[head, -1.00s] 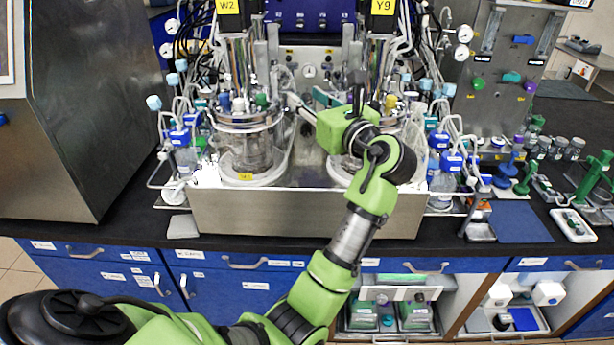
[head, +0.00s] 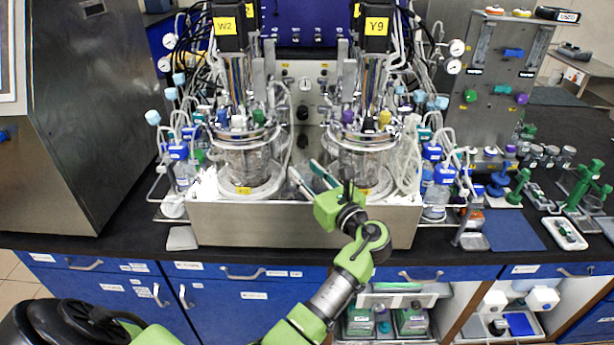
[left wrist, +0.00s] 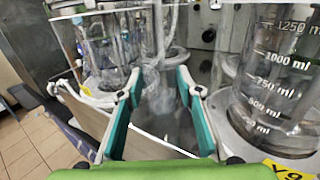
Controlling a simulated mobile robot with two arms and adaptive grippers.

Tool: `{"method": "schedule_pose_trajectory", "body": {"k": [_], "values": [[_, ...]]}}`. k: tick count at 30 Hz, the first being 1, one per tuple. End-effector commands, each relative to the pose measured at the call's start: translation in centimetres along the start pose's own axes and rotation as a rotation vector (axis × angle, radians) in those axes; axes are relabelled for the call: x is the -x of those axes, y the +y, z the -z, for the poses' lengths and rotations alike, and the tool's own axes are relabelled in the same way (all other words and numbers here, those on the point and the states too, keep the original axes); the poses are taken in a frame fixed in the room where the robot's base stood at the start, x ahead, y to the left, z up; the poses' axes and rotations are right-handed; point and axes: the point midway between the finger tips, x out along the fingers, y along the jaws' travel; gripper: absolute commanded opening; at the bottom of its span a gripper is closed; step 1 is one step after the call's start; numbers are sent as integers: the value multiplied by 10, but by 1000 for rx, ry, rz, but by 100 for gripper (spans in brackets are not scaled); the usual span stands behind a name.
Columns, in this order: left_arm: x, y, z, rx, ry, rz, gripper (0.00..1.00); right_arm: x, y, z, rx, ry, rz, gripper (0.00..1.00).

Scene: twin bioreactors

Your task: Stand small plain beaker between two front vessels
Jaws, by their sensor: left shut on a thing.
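The left front vessel (head: 246,165) and right front vessel (head: 362,165) are clear glass with metal lids and stand on a steel base. My left gripper (head: 312,176) reaches into the gap between them, nearer the right one. In the left wrist view its teal-lined fingers (left wrist: 158,108) are set apart, shut on the small plain beaker (left wrist: 158,116). The beaker is clear and its outline is very faint. I cannot tell whether it touches the base. The left vessel (left wrist: 100,55) and the graduated right vessel (left wrist: 275,90) flank the fingers. My right gripper is not in view.
The steel base (head: 290,225) has a raised front edge below the gripper. Tubes and blue-capped bottles (head: 440,190) crowd the outer sides of the vessels. A blue mat (head: 512,230) lies on the bench at right.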

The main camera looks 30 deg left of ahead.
Motion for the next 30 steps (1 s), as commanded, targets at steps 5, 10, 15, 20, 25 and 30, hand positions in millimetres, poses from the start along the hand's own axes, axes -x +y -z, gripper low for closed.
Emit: {"method": "schedule_pose_trajectory", "body": {"k": [5,10,15,20,25,30], "values": [[0,0,15,-1,-2,1,11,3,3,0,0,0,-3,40],[0,0,15,0,-2,1,11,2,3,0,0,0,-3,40],[0,0,18,-1,-1,0,35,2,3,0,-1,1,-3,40],[0,0,18,0,-1,0,50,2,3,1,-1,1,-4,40],[0,0,18,0,-1,0,50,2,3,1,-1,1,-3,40],[0,0,14,1,-1,0,50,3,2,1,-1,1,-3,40]]}}
